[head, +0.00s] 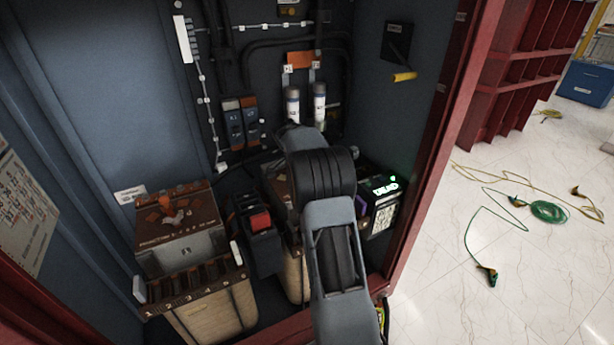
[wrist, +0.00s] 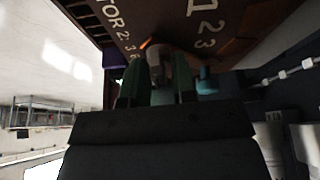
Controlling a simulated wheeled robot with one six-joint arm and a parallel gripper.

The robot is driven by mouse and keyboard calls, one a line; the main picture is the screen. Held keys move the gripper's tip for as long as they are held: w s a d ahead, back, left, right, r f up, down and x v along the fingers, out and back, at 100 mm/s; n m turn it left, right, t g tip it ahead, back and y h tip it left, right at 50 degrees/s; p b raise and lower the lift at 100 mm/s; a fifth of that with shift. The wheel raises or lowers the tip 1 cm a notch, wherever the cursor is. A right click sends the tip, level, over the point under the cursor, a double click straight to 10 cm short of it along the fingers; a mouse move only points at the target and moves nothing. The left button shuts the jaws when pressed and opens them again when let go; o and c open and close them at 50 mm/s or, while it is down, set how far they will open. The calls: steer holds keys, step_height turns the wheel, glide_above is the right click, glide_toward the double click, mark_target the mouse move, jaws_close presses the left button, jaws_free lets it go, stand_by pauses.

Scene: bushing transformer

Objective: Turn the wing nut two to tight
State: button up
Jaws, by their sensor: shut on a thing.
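In the wrist view, the two green fingers of my gripper (wrist: 160,76) are closed around a small grey-brown piece, which looks like the wing nut (wrist: 155,62), with a bit of orange beside its top. It sits against a dark brown box face with white lettering that includes "TOR 2". The piece is dim, so its angle is unclear. In the head view, my arm covers the gripper and most of a second brown box (head: 276,188). A similar box (head: 176,245) at the left carries orange and pale metal fittings (head: 173,212) on its top.
A black unit with a red block (head: 261,221) stands just left of my arm. A box with a lit green display (head: 383,190) stands close on its right. The red cabinet frame (head: 425,165) borders the opening. Cables (head: 548,211) lie on the floor outside.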

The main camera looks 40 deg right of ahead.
steer(key=shift+m, duration=0.6)
steer(key=o, duration=0.6)
steer(key=p+v, duration=0.1)
steer(key=v, duration=1.3)
steer(key=shift+w, duration=0.35)
steer(key=shift+d+f, duration=0.1)
